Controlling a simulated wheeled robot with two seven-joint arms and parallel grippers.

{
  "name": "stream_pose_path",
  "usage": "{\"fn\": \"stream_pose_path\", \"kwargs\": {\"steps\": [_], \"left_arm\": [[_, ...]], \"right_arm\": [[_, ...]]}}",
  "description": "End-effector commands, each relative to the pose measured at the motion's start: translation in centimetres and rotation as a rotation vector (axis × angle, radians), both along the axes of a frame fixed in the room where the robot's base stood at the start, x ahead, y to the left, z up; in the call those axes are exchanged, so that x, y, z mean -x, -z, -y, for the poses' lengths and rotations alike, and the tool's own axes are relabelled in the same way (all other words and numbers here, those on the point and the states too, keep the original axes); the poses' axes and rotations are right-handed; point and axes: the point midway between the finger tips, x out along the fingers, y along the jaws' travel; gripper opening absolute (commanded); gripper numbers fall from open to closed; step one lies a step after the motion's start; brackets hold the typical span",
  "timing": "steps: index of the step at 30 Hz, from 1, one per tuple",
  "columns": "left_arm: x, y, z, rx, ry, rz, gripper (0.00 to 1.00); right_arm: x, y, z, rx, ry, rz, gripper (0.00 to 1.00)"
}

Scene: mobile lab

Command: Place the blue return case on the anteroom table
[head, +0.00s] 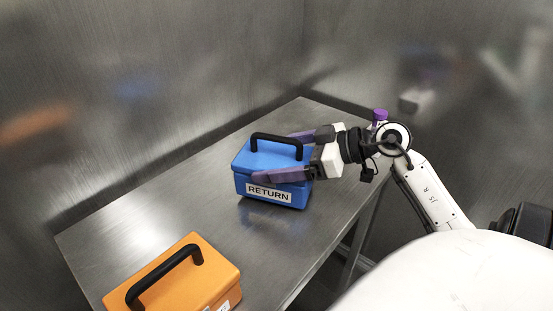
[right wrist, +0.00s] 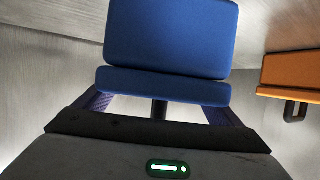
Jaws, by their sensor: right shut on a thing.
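The blue return case (head: 272,172) has a black top handle and a white label reading RETURN. It appears to rest upright on the metal table (head: 150,216), near its far part. My right gripper (head: 272,157) reaches in from the right with its purple fingers on either side of the case, shut on it. In the right wrist view the blue case (right wrist: 170,40) fills the upper middle, between the fingers. Whether its underside fully touches the table cannot be seen clearly. My left gripper is not in view.
An orange case (head: 190,280) with a black handle stands on the table's near part; it also shows at the right of the right wrist view (right wrist: 290,72). Brushed metal walls (head: 180,80) border the table behind and at left. Bare table lies between the cases.

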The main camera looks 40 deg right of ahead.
Motion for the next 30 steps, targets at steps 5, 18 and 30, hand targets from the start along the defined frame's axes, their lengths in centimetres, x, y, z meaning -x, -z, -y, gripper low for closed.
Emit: {"fn": "stream_pose_path", "kwargs": {"steps": [5, 18, 30], "left_arm": [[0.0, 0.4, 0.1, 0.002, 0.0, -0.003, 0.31], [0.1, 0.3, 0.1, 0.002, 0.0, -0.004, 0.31], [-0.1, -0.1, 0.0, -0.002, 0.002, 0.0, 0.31]], "right_arm": [[-0.1, 1.2, 0.0, 0.0, 0.001, 0.007, 0.48], [0.0, 1.5, 0.0, 0.001, 0.001, 0.001, 1.0], [2.8, 0.0, 1.5, 0.003, 0.002, -0.001, 1.0]]}}
